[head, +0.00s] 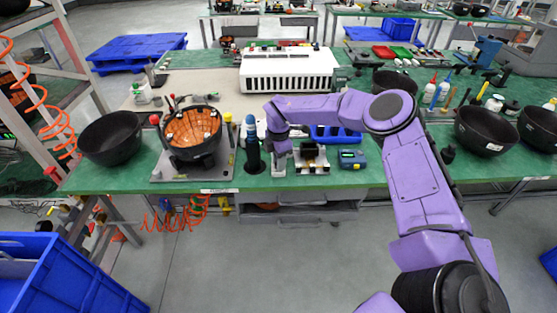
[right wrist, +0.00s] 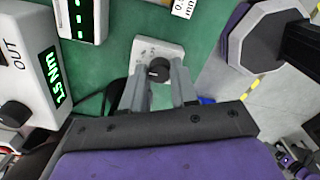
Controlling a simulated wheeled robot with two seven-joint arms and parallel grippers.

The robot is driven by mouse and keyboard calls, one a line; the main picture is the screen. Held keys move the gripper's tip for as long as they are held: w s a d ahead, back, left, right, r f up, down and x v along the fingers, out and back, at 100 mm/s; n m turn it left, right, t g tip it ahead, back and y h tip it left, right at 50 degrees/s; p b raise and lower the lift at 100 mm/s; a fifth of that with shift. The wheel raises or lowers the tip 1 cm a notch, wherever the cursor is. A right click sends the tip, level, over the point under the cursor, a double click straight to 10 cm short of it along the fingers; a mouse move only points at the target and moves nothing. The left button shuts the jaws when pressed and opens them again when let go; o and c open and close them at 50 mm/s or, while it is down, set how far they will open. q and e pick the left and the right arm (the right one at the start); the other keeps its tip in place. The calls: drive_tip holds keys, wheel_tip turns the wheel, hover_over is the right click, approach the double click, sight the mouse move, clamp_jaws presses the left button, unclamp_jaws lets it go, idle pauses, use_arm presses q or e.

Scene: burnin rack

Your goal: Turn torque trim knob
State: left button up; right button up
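The torque trim knob (right wrist: 158,70) is a small round black knob on a light grey box (right wrist: 146,48) in the right wrist view. My right gripper (right wrist: 160,80) points down at it, with one grey finger at each side of the knob. The fingers stand apart, but I cannot tell whether they touch the knob. In the head view my right gripper (head: 280,150) is over the grey box (head: 278,169) near the table's front edge; the knob is hidden there. My left gripper is not in view.
A white unit with a green display (right wrist: 50,72) and another knob stands left in the wrist view. On the green table, a dark bottle (head: 252,150) and a bowl on a fixture (head: 191,133) are left of my gripper. A blue-yellow device (head: 352,159) is to the right.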

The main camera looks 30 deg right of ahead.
clamp_jaws()
drive_tip(key=shift+f+n+b, duration=0.15)
drive_tip(key=shift+n+b, duration=0.85)
drive_tip(key=n+b, duration=0.1)
drive_tip(key=n, duration=0.1)
drive_tip(key=shift+n+b, duration=0.3)
drive_tip(key=n+b, duration=0.1)
drive_tip(key=n, duration=0.2)
drive_tip(key=shift+n, duration=0.3)
drive_tip(key=shift+r+n+b, duration=0.2)
drive_tip(key=shift+n+b, duration=0.25)
drive_tip(key=shift+n, duration=1.35)
drive_tip(key=shift+w, duration=0.1)
